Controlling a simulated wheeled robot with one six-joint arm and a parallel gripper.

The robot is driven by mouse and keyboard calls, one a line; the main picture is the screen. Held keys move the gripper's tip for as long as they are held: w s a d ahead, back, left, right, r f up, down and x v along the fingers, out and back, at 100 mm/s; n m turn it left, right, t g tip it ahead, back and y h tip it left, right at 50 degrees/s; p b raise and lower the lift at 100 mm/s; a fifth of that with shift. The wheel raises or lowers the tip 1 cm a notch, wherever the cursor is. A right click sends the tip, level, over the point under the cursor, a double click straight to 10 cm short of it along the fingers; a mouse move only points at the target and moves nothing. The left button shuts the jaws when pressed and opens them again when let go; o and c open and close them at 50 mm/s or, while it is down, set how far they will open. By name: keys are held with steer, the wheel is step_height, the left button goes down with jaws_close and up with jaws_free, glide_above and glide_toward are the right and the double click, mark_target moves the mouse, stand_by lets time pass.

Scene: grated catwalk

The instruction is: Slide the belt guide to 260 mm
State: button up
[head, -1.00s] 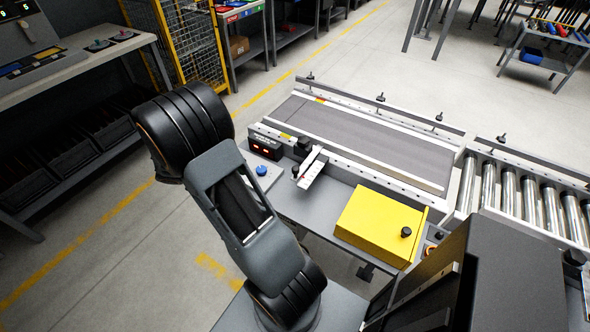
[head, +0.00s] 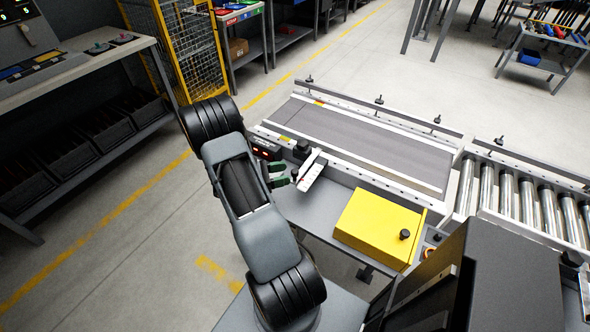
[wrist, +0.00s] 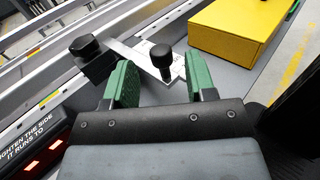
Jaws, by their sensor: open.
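In the head view a short white scale bar (head: 311,172) sticks out from the near side of the conveyor belt (head: 350,140). In the wrist view this bar (wrist: 146,56) carries an upright black knob (wrist: 164,62), and a larger black knob (wrist: 86,49) sits at its left end. I cannot tell which part is the belt guide or read the scale. My gripper (wrist: 159,88) is open and empty, its green fingers on either side of the upright knob and nearer the camera. Its green fingertips (head: 284,174) show left of the bar in the head view, partly hidden by my arm.
A yellow box (head: 379,228) stands right of the bar on the grey deck. A display with red digits (head: 267,149) sits at the left. A roller conveyor (head: 520,200) adjoins the belt at right. Clear floor lies beyond the belt.

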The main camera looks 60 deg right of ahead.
mark_target(295, 170)
steer(key=shift+x, duration=2.25)
jaws_close()
